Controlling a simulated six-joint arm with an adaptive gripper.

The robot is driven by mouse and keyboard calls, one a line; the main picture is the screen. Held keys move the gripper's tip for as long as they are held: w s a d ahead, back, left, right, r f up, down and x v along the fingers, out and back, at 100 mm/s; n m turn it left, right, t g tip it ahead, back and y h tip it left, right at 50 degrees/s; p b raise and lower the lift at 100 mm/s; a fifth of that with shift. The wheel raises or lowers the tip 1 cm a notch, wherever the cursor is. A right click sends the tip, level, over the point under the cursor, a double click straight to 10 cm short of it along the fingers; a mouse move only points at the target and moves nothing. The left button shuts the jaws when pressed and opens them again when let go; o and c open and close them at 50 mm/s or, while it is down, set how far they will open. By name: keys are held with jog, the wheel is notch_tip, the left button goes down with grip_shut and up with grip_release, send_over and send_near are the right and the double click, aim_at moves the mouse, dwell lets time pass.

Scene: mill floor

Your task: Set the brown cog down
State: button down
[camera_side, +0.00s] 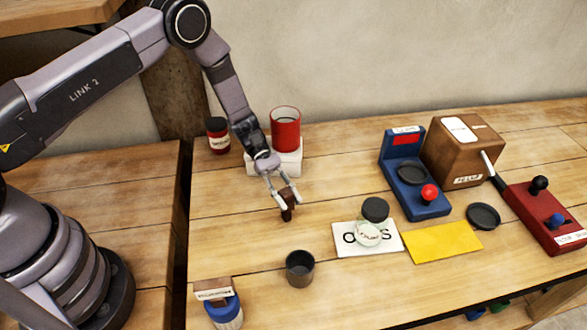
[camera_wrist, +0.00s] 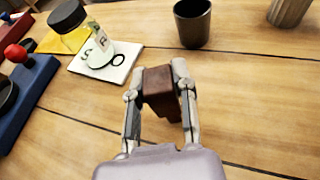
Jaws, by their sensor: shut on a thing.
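The brown cog (camera_side: 287,207) is between the fingers of my gripper (camera_side: 283,193), low over the bare wooden table left of the middle. In the wrist view the brown cog (camera_wrist: 160,90) shows as a dark brown block with a stepped lower edge. My gripper (camera_wrist: 158,80) is shut on it, one finger on each side. I cannot tell whether the underside of the cog touches the table.
A dark cup (camera_side: 300,268) stands in front of my gripper. A white lettered card (camera_side: 348,242) with a dark-lidded jar (camera_side: 374,210) lies to the right, beside a yellow sheet (camera_side: 443,243). A red canister (camera_side: 286,128) stands behind on a white block (camera_side: 290,162). Bare table surrounds the cog.

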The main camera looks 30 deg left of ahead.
jog(key=shift+f, duration=0.25)
jog(key=c, duration=0.9)
grip_release()
